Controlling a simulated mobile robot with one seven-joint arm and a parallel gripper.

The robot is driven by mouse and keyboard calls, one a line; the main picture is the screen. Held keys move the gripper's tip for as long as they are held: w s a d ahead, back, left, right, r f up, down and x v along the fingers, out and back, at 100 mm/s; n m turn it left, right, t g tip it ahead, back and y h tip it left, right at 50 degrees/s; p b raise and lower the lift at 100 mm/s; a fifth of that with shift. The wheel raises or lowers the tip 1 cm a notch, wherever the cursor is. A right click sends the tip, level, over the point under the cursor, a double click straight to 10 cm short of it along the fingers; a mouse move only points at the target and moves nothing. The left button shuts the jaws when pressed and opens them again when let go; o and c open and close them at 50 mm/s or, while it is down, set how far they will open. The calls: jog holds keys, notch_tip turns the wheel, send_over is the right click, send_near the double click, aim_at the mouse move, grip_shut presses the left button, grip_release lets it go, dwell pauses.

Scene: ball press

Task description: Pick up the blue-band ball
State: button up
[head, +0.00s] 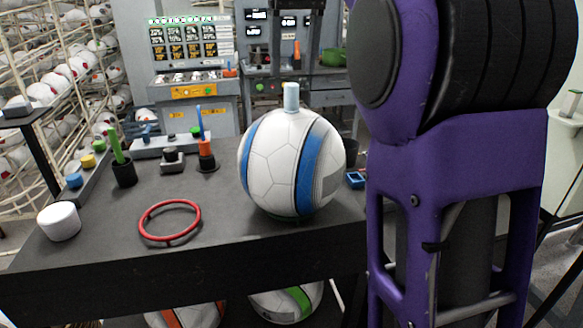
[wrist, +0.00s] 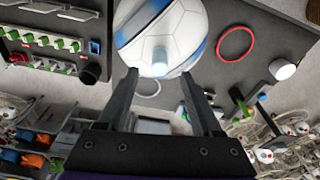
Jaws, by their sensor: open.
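The blue-band ball (head: 292,165) is white with blue bands and sits near the right end of the dark table. A pale, light-blue cylindrical peg (head: 291,97) stands up from its top. In the wrist view the ball (wrist: 178,30) is at the top centre, with the peg (wrist: 159,58) pointing toward the camera. My gripper (wrist: 158,76) is open and empty in the wrist view. Its two black fingers point toward the ball, with the peg showing between their tips. I cannot tell the exact gap to the peg. My gripper is not visible in the head view.
A red ring (head: 169,221) and a white cylinder (head: 58,222) lie left of the ball on the table (head: 110,263). Tool holders stand behind them. A ball with an orange band (head: 186,316) and one with a green band (head: 288,302) sit below the table.

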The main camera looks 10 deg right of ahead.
aim_at(292, 84)
jog(key=f, duration=0.2)
jog(key=f+b, duration=0.2)
jog(key=f, duration=0.1)
jog(key=shift+w+f, duration=0.35)
jog(key=shift+w, duration=0.05)
grip_shut()
dwell(1.0)
